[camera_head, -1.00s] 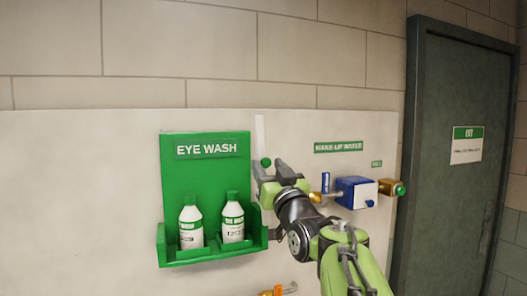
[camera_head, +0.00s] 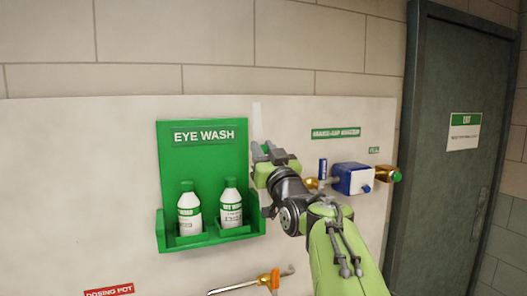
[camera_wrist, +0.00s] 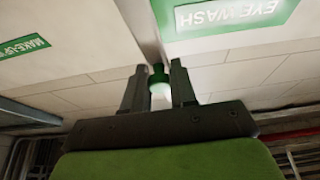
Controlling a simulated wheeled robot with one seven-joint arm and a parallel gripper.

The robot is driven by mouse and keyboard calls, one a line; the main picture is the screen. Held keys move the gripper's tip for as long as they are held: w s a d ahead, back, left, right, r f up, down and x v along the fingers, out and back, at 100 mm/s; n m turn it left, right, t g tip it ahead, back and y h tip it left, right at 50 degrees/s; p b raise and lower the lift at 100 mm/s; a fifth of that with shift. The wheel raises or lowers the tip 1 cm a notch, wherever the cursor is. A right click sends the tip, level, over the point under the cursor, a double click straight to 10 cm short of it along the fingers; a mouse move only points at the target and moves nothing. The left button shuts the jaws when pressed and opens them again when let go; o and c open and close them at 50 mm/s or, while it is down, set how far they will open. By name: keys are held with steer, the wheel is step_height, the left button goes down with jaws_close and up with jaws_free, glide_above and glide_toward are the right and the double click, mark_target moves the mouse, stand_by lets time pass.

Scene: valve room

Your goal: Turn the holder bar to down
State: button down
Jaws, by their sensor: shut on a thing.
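The holder bar (camera_head: 256,120) is a narrow white strip on the pale wall panel, just right of the green eye wash board (camera_head: 203,155). It stands upright in the head view, and its lower part is hidden behind my gripper (camera_head: 263,151). In the wrist view, a green and white knob (camera_wrist: 160,82) sits between the two dark fingers of my gripper (camera_wrist: 158,68). The gripper is shut on this knob. The bar (camera_wrist: 142,28) shows as a pale strip beyond the fingers in the wrist view.
Two eye wash bottles (camera_head: 190,211) stand in the green shelf close left of my gripper. A blue valve box (camera_head: 352,178) with brass fittings is to the right. A pipe with an orange-handled valve (camera_head: 272,279) lies below. A dark door (camera_head: 450,190) is at far right.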

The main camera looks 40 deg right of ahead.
steer(key=w+a+f+n+g+y+b, duration=0.1)
steer(key=a+f+n+g+y+b, duration=0.1)
steer(key=a+f+n+y+b, duration=0.2)
steer(key=w+a+f+n+g+y+b, duration=0.1)
steer(key=a+f+n+y+b, duration=0.3)
steer(key=a+f+n+b, duration=0.6)
steer(key=shift+w+f+n+g+b, duration=0.4)
steer(key=shift+w+f+n+b, duration=0.5)
steer(key=shift+n+b, duration=2.25)
steer(key=shift+f+n+p, duration=0.2)
steer(key=shift+n+p, duration=0.4)
steer(key=shift+n, duration=0.05)
steer(key=c, duration=1)
jaws_free()
steer(key=shift+s+r, duration=0.1)
steer(key=s, duration=0.5)
steer(key=s+d+b, duration=0.1)
steer(key=s, duration=0.4)
steer(key=s+d, duration=0.1)
steer(key=s, duration=0.4)
steer(key=shift+s+d+f, duration=0.1)
steer(key=shift+s+f, duration=0.1)
steer(key=shift+s, duration=0.1)
